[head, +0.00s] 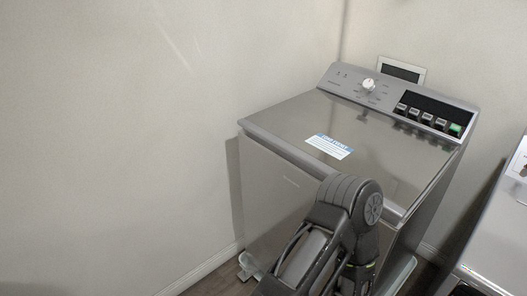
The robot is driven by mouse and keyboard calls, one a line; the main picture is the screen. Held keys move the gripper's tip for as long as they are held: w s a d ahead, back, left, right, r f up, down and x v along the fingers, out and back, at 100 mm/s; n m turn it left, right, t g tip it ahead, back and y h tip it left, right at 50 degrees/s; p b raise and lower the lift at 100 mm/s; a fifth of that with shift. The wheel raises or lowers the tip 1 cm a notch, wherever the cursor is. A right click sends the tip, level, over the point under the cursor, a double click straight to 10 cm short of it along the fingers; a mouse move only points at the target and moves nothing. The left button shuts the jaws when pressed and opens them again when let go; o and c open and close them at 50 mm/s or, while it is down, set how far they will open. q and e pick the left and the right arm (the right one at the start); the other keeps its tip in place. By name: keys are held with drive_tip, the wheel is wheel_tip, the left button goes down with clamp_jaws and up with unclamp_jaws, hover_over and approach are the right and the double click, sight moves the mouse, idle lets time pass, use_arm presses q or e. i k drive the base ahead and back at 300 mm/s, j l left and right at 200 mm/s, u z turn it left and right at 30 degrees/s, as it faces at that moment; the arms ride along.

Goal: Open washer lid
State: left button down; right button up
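The top-load washer (278,200) stands against the wall, a grey metal box with a control panel at its back. Its lid (270,122) lies flat and closed on top, with a blue and white label (329,146) near the front edge. One of my arms rises from the bottom in front of the washer, and its dark rounded joint hides part of the lid's front edge and the front face. Neither gripper can be made out in the head view. I cannot tell whether the arm touches the washer.
The control panel has a white knob (368,84), a row of buttons and one green button (455,129). A second grey appliance (500,240) stands at the right edge, across a narrow gap. A small framed panel (402,71) is on the back wall. The left side is bare wall.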

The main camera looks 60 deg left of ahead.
sight(329, 134)
drive_tip(key=u, duration=1.8)
